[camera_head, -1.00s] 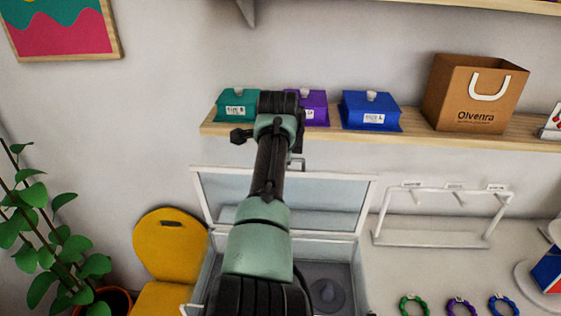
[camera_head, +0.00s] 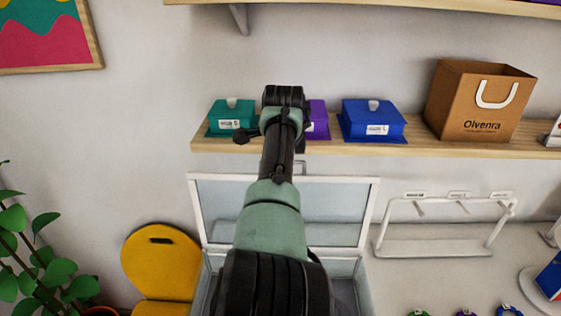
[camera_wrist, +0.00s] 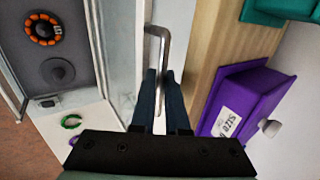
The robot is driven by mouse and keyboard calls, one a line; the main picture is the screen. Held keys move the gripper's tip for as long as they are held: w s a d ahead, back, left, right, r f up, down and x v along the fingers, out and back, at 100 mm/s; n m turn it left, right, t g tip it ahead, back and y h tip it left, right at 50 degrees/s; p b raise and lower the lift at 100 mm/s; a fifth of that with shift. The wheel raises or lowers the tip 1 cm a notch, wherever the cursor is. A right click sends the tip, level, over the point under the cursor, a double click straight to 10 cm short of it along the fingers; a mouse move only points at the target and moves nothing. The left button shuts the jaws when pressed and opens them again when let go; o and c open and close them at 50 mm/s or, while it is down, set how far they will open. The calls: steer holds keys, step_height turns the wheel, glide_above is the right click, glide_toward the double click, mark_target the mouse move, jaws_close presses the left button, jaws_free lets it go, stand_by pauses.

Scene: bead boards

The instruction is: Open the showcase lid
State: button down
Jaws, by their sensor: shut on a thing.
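The showcase lid (camera_head: 222,207) is a glass pane in a white frame. It stands raised at the back of the showcase (camera_head: 207,281), which is open at the top. The lid's metal handle (camera_wrist: 163,42) shows at its upper edge. My gripper (camera_wrist: 161,80) is shut on this handle. In the head view my arm covers the middle of the lid and most of the showcase inside, and hides my fingers. In the wrist view the showcase interior (camera_wrist: 62,98) holds an orange bead ring (camera_wrist: 43,30) on a dark round stand.
A wooden shelf (camera_head: 425,148) runs close behind the lid, with a green box (camera_head: 231,117), a purple box (camera_head: 318,120), a blue box (camera_head: 372,121) and a paper bag (camera_head: 480,101). A white rack (camera_head: 440,245) stands at right. A yellow chair (camera_head: 160,252) is at left.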

steer(key=shift+f, duration=0.4)
steer(key=c, duration=0.9)
jaws_free()
steer(key=shift+c, duration=0.2)
steer(key=r+p, duration=0.1)
steer(key=p, duration=0.1)
steer(key=r+p, duration=0.1)
steer(key=p, duration=0.1)
steer(key=shift+s+r, duration=0.35)
steer(key=shift+r, duration=0.05)
steer(key=p+v, duration=0.4)
steer(key=v, duration=0.6)
steer(key=shift+s+r+p, duration=0.25)
steer(key=shift+r+p, duration=0.05)
steer(key=shift+p, duration=0.05)
